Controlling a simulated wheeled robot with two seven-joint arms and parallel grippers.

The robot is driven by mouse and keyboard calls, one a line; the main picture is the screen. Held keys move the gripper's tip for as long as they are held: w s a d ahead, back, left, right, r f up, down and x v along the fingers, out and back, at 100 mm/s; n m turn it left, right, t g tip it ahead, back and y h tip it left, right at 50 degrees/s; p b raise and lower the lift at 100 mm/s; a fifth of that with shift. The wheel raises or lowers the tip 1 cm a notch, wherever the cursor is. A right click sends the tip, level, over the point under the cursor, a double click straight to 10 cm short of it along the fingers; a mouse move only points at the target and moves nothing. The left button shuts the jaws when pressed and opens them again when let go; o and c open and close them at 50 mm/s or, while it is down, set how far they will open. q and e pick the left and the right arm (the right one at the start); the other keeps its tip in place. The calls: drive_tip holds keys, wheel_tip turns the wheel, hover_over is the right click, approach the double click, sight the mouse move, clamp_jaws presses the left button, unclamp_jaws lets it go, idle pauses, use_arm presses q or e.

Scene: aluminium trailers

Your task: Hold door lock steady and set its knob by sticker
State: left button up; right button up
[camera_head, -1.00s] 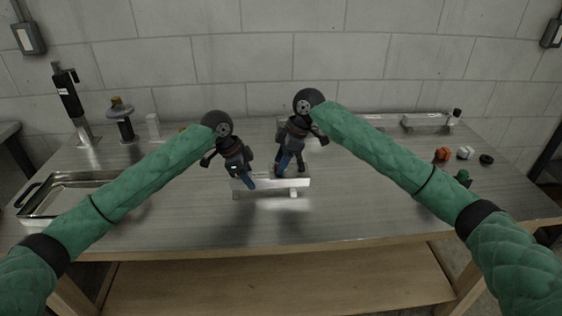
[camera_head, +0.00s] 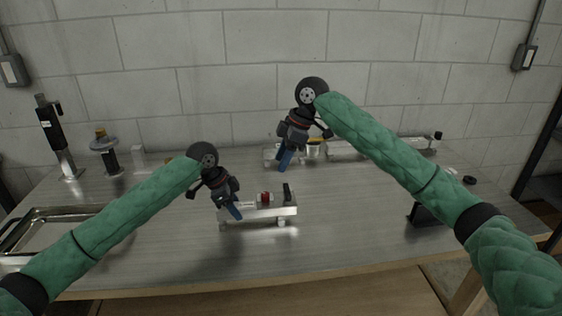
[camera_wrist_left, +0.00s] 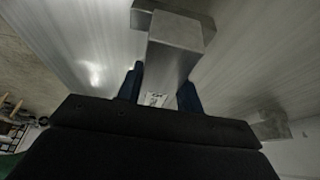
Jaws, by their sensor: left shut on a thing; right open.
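The door lock (camera_head: 262,211) is a silver metal bar lying near the front middle of the table. A black upright knob (camera_head: 286,192) stands at its right end, with a small red part (camera_head: 265,197) left of it. My left gripper (camera_head: 235,212) is shut on the lock's left end. In the left wrist view its blue fingers (camera_wrist_left: 160,92) flank the metal body (camera_wrist_left: 176,48), with a small white label (camera_wrist_left: 157,99) between them; its marking is too small to read. My right gripper (camera_head: 284,164) is open and empty, raised behind the lock, apart from it.
A metal tray (camera_head: 30,213) lies at the left. A black tool stand (camera_head: 55,135), a dial-topped post (camera_head: 106,152) and a white block (camera_head: 138,155) stand at back left. A yellow-and-white round item (camera_head: 314,148) and a metal bar (camera_head: 350,149) lie behind my right gripper.

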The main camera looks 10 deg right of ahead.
use_arm(q)
drive_tip(key=o, duration=1.3)
